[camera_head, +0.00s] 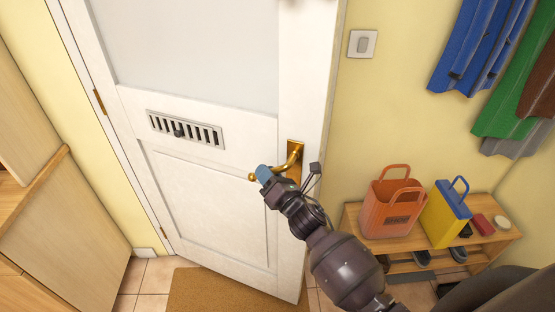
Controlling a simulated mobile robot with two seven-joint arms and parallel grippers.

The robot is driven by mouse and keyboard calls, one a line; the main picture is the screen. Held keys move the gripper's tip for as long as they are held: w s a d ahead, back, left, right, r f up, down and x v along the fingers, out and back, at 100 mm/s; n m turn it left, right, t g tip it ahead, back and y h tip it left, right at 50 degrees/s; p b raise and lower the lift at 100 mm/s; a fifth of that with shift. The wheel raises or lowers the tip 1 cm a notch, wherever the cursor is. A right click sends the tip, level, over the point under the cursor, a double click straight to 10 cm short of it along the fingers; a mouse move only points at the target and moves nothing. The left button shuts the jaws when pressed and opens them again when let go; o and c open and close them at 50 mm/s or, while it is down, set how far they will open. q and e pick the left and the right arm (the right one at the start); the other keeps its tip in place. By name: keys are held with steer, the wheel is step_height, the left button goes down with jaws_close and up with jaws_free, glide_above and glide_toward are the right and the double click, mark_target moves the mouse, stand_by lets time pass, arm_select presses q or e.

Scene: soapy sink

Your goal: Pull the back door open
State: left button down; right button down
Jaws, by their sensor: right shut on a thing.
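The back door (200,185) is white, with a pale upper panel and a slatted vent (185,130). It stands ajar, swung partway towards me, with its hinges on the left and its free edge on the right. The brass lever handle (294,155) is near that edge. My right gripper (266,176) reaches up from the bottom right and is shut on the lever near its left end. The fingers partly hide the lever. My left gripper is not in view.
A brown doormat (215,293) lies on the tiles below the door. A low wooden bench (505,238) at the right holds an orange bag (385,215) and a yellow-and-blue bag (444,215). Coats (480,45) hang above. A wooden cabinet (75,215) stands left of the door.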

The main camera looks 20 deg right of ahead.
steer(key=shift+s+f, duration=0.1)
steer(key=shift+f, duration=0.05)
steer(key=c, duration=1.1)
jaws_free()
steer(key=shift+o, duration=0.2)
steer(key=shift+s, duration=0.1)
steer(key=b+v, duration=0.1)
steer(key=v, duration=0.9)
steer(key=shift+s, duration=0.35)
